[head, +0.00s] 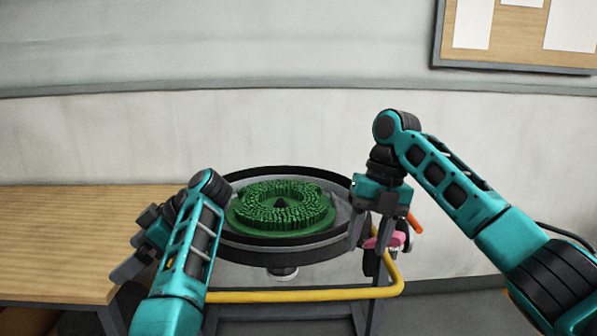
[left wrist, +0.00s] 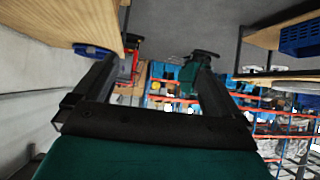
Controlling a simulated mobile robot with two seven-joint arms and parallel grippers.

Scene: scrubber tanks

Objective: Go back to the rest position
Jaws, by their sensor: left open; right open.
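My left gripper (head: 132,250) is at the left in the head view, beside the round tank and over the right end of the wooden table. Its two fingers are spread with nothing between them, and it also shows in the left wrist view (left wrist: 158,66). My right gripper (head: 369,232) points down at the right rim of the tank, with its fingers apart and nothing seen held. Whether it touches the rim cannot be told. A green round brush (head: 281,206) lies bristles up inside the dark round tank (head: 275,247).
The wooden table (head: 70,240) stands at the left. A yellow bar (head: 300,295) runs around the front of the tank's stand. A pink item (head: 396,240) and an orange handle (head: 415,222) are just right of my right gripper. Shelves with blue bins (left wrist: 300,38) show in the left wrist view.

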